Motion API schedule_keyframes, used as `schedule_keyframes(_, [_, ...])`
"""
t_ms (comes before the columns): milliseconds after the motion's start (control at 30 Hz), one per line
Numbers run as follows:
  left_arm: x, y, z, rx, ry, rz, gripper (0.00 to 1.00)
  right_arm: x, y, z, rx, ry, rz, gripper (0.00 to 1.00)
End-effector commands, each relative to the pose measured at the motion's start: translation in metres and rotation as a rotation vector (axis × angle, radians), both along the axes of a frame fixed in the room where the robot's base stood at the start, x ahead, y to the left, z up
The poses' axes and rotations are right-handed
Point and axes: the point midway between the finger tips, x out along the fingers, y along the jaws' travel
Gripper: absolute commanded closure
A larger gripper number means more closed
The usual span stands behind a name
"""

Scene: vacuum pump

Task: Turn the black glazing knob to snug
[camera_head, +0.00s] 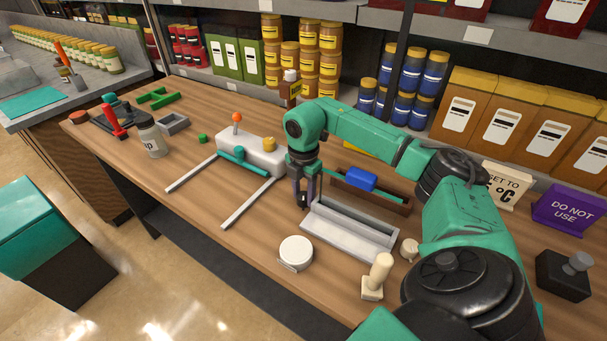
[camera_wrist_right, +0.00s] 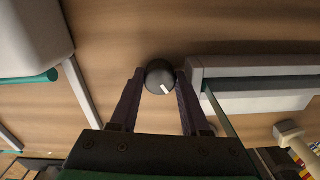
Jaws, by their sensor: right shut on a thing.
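The black glazing knob (camera_wrist_right: 160,77) is round with a white pointer line and shows between the fingertips in the wrist view. The pointer slants down and to the right. My right gripper (camera_wrist_right: 158,82) is shut on the knob, one finger on each side. In the head view my right gripper (camera_head: 306,200) points down at the left end of a grey channel-shaped frame (camera_head: 350,226), and its fingers hide the knob there. A pane edge (camera_wrist_right: 222,115) shows beside the frame in the wrist view. My left gripper is not in view.
A white pump-like block (camera_head: 262,158) with two metal rails stands left of the gripper. A brown tray with a blue block (camera_head: 361,179) lies behind the frame. A white round tape (camera_head: 295,252) and a cream-handled tool (camera_head: 377,275) stand in front. The wood between rails is clear.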

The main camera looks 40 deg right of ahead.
Motion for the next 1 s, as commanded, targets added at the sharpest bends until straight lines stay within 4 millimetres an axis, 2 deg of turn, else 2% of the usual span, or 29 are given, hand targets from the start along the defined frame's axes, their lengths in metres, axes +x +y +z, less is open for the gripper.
schedule_keyframes(33, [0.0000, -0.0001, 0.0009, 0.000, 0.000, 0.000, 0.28, 0.0030, -0.0018, 0.0045, -0.001, -0.013, -0.011, 1.00])
schedule_keyframes(467, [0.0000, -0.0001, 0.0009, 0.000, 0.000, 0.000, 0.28, 0.0030, -0.0017, 0.0045, -0.001, -0.014, -0.019, 1.00])
schedule_keyframes(500, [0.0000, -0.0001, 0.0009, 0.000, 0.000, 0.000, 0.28, 0.0029, -0.0015, 0.0044, -0.001, -0.013, -0.018, 0.39])
schedule_keyframes(533, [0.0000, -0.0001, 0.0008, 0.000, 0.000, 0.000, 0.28, 0.0028, -0.0014, 0.0041, -0.001, -0.012, -0.018, 0.27])
schedule_keyframes(567, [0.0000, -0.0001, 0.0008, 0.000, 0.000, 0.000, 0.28, 0.0024, -0.0012, 0.0037, 0.000, -0.011, -0.018, 0.24])
schedule_keyframes(1000, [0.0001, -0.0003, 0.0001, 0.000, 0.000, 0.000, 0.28, -0.0010, -0.0001, -0.0009, -0.001, 0.004, -0.014, 0.24])
